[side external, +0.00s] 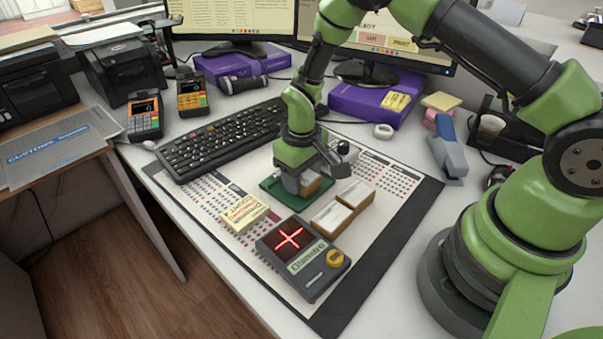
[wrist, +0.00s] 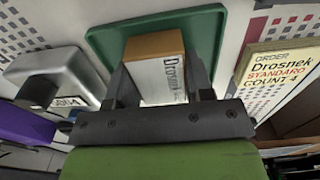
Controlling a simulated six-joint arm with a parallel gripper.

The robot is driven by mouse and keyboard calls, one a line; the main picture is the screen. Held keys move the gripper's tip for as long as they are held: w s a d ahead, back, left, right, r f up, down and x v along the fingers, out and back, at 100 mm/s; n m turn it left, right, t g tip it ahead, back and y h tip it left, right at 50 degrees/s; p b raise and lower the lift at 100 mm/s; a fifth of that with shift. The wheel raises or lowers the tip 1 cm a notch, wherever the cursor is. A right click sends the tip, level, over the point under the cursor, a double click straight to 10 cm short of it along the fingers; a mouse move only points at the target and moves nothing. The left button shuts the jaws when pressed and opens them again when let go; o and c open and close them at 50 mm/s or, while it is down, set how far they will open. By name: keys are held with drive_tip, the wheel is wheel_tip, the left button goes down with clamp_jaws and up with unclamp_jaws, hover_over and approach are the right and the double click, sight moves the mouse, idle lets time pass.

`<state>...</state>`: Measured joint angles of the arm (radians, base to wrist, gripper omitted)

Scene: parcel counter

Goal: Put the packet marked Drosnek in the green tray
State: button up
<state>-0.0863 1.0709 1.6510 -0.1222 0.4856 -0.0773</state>
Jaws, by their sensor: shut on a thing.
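My gripper (side external: 298,188) is shut on a small brown and white packet (side external: 310,186). The packet sits between its two fingers in the wrist view (wrist: 157,82), and its white label (wrist: 165,78) reads Drosnek. The green tray (side external: 272,191) lies flat on the counter mat, directly under my gripper and the packet. Its rim also shows behind the packet in the wrist view (wrist: 212,25). I cannot tell whether the packet touches the tray floor. My gripper hides part of the tray.
Two similar packets (side external: 331,217) (side external: 356,193) lie right of the tray. A yellow order card (side external: 244,213) reading Drosnek, Standard, Count lies at its left. A device with a red cross (side external: 289,239) stands in front. A keyboard (side external: 220,140) and a silver-topped object (side external: 343,150) are behind.

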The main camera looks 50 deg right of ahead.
drive_tip(key=o, duration=1)
drive_tip(key=shift+f, duration=0.1)
drive_tip(key=shift+c, duration=0.2)
wheel_tip(320, 180, up, 13)
wheel_tip(320, 180, up, 7)
drive_tip(key=m+t, duration=0.1)
drive_tip(key=t, duration=0.1)
hover_over(312, 180)
drive_tip(key=s+r+m+t+y, duration=0.1)
drive_tip(key=s+r+t, duration=0.1)
drive_tip(key=s+r, duration=0.3)
drive_tip(key=s+r+m+t+y, duration=0.1)
drive_tip(key=s+r, duration=0.4)
drive_tip(key=s, duration=0.7)
drive_tip(key=shift+m+t, duration=0.7)
drive_tip(key=shift+t, duration=0.4)
drive_tip(key=shift+s+r, duration=0.1)
